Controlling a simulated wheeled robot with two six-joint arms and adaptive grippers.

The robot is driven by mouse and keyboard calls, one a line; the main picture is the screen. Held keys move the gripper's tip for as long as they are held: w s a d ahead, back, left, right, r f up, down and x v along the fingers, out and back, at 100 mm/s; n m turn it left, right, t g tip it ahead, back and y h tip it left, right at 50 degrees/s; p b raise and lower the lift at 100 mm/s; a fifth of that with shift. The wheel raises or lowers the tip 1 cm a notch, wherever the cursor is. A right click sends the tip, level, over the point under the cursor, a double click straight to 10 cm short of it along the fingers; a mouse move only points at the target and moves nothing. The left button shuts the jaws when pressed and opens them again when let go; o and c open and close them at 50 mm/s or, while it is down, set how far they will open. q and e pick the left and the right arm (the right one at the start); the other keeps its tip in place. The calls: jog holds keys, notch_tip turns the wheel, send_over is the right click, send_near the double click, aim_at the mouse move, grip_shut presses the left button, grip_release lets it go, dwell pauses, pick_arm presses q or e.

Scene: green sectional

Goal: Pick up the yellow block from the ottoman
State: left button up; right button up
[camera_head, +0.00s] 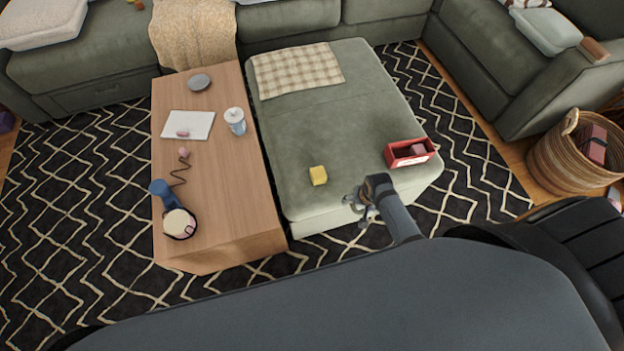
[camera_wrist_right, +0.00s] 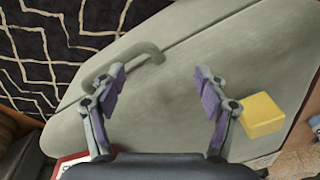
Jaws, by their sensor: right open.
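The yellow block (camera_head: 318,176) sits on the green ottoman (camera_head: 310,125) near its front edge. My right gripper (camera_head: 358,205) is at the ottoman's front edge, to the right of the block in the head view. In the right wrist view the gripper (camera_wrist_right: 160,90) is open with nothing between its fingers. The yellow block (camera_wrist_right: 262,115) shows there to the right of the right-hand finger, outside the jaws. The ottoman (camera_wrist_right: 165,120) fills most of that view. My left gripper is not in view.
A red box (camera_head: 410,153) stands on the ottoman, right of the gripper. A plaid cloth (camera_head: 297,70) lies at its back. A wooden table (camera_head: 225,190) with a cup (camera_head: 235,121) stands close on the left. A wicker basket (camera_head: 560,160) is at right.

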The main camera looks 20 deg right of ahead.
aim_at(319, 172)
jog(key=w+a+r+m+b, duration=0.1)
jog(key=w+r+m, duration=0.1)
jog(key=w, duration=0.1)
jog(key=w+a+r+m+y+b, duration=0.1)
jog(key=w+r+m, duration=0.1)
jog(key=w, duration=0.1)
jog(key=w+a+r+m+y+b, duration=0.1)
jog(key=w+m, duration=0.2)
jog(key=shift+w+r+g, duration=0.2)
jog(key=shift+r+g, duration=0.2)
jog(key=w+a+r+m+g+y+b, duration=0.1)
jog(key=w+a+r+m+y+b, duration=0.1)
jog(key=w+r+m, duration=0.4)
jog(key=shift+n, duration=0.6)
jog(key=b+x, duration=0.1)
jog(key=x, duration=0.2)
jog(key=b+x, duration=0.1)
jog(key=x, duration=0.2)
jog(key=a+b+x, duration=0.1)
jog(key=x, duration=0.2)
jog(key=shift+s, duration=0.35)
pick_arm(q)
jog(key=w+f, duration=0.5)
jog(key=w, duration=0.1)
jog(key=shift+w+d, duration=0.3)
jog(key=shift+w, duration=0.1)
pick_arm(e)
jog(key=shift+r, duration=0.1)
jog(key=shift+c, duration=0.4)
jog(key=c, duration=1.2)
